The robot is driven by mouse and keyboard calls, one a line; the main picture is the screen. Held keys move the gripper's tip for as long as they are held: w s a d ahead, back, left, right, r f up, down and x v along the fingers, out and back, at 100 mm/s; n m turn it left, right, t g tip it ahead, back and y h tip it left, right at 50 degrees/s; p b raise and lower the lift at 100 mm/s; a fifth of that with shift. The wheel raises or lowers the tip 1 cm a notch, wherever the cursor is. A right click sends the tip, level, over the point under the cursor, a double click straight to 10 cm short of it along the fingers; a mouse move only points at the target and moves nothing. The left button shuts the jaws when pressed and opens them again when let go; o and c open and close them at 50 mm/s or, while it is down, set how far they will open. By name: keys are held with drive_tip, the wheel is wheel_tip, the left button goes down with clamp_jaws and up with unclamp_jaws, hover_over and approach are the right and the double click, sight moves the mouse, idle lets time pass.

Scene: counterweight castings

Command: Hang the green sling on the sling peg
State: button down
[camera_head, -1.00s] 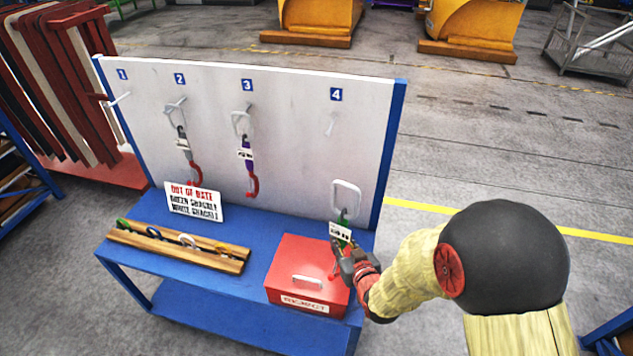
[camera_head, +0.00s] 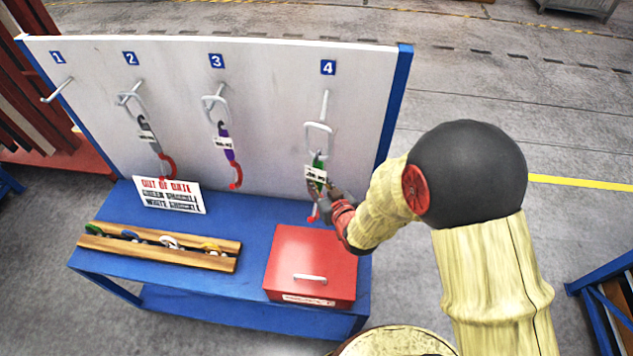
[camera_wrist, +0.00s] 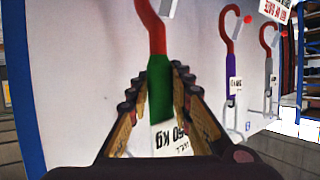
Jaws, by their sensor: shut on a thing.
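The green sling (camera_head: 318,160) has a white ring (camera_head: 318,138) at its top, a white tag and a red hook at its lower end. It hangs upright in front of the board below number 4. My gripper (camera_head: 328,193) is shut on its lower part. In the wrist view, upside down, the green webbing (camera_wrist: 160,90) and tag lie between my fingers (camera_wrist: 158,100). The sling peg under 4 (camera_head: 325,105) is a pale rod. The ring's top is at the peg's lower end in the picture; I cannot tell whether it is around the peg.
A grey sling (camera_head: 146,132) hangs at peg 2 and a purple sling (camera_head: 228,154) at peg 3; peg 1 (camera_head: 56,90) is bare. On the blue table stand a red box (camera_head: 300,255), an out-of-date sign (camera_head: 169,195) and a wooden rack (camera_head: 160,260) with several coloured shackles.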

drive_tip(key=w+d+f+b, duration=0.2)
drive_tip(key=w, duration=0.9)
drive_tip(key=shift+w+d+f, duration=0.15)
drive_tip(key=shift+w+f, duration=0.2)
drive_tip(key=shift+w, duration=0.05)
idle(1.4)
drive_tip(key=shift+f, duration=0.1)
idle(0.8)
drive_tip(key=c, duration=1.5)
unclamp_jaws()
drive_tip(key=shift+f, duration=0.15)
drive_tip(key=shift+s, duration=0.1)
